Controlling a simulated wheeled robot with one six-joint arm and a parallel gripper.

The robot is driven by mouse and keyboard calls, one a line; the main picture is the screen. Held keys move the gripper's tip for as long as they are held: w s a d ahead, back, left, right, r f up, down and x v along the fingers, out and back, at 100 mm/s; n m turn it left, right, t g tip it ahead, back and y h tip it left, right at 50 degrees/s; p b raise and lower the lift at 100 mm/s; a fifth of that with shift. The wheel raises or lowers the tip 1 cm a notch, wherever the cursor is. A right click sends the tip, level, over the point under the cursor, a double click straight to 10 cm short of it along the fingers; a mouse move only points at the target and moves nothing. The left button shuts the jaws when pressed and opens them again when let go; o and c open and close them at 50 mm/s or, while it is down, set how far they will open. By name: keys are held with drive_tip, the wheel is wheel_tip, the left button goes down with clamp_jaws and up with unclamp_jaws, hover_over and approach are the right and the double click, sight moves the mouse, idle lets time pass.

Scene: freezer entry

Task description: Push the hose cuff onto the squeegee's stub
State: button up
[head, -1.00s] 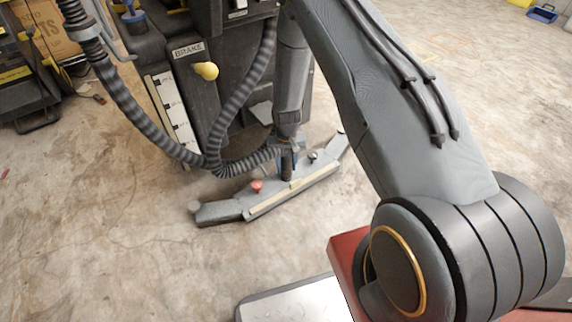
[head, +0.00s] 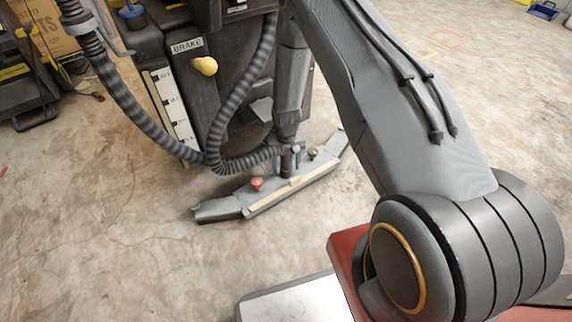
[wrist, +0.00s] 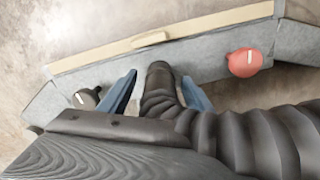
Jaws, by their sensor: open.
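The grey squeegee (head: 225,208) lies on the floor in the head view; its body also shows across the wrist view (wrist: 210,68). The ribbed grey hose (head: 235,163) curves down to it. Its dark cuff (wrist: 158,77) stands between my gripper's blue fingers in the wrist view. My gripper (wrist: 160,80) is open, with one finger on each side of the cuff and a visible gap at the left one. In the head view a dark upright piece (head: 286,164) rises from the squeegee's middle below my gripper (head: 285,150). The stub itself is hidden; I cannot tell how far the cuff covers it.
A red knob (wrist: 245,62) and a black knob (wrist: 87,97) sit on the squeegee, either side of the cuff. The dark machine (head: 225,95) with a yellow knob (head: 205,66) stands close behind. Open concrete floor (head: 110,240) lies at the front left.

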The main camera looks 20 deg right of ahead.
sight(286, 155)
drive_tip(key=shift+r+p, duration=1.5)
drive_tip(key=shift+r, duration=2.4)
